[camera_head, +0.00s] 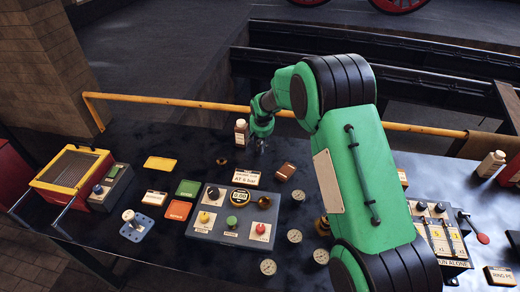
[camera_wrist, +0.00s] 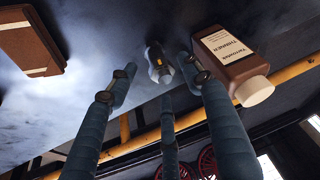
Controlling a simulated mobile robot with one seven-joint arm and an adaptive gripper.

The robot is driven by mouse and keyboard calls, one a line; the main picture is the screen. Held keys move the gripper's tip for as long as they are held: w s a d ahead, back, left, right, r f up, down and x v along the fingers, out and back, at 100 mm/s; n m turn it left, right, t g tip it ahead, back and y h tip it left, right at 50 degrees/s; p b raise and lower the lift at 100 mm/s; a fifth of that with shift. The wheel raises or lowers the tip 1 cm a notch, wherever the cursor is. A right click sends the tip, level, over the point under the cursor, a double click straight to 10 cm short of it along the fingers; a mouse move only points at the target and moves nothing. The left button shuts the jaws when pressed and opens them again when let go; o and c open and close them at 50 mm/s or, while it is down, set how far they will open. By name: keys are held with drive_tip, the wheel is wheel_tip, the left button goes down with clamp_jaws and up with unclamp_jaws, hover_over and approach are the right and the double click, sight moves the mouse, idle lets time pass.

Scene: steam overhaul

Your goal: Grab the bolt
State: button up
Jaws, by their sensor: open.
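In the wrist view, a small dark and silvery piece with a yellow mark (camera_wrist: 158,62) sits at the dark bench top, between and beyond my fingertips. It looks like the bolt, but its shape is hard to make out. My gripper (camera_wrist: 163,78) has its fingers spread around it, with gaps on both sides; I cannot tell the remaining distance. In the head view, my gripper (camera_head: 261,143) points down over the back of the bench, and the piece is mostly hidden there.
A brown thinner bottle (camera_wrist: 232,58) stands close beside my right-hand finger in the wrist view. A brown block (camera_head: 285,171) lies right of my gripper in the head view. A control box (camera_head: 208,236) stands in front. A yellow rail (camera_head: 170,101) runs behind the bench.

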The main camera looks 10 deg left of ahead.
sight(260, 147)
drive_tip(key=shift+w+f, duration=0.1)
drive_tip(key=shift+f, duration=0.1)
idle(0.3)
drive_tip(key=shift+b+x, duration=0.4)
drive_tip(key=shift+x, duration=2.1)
drive_tip(key=shift+c, duration=0.5)
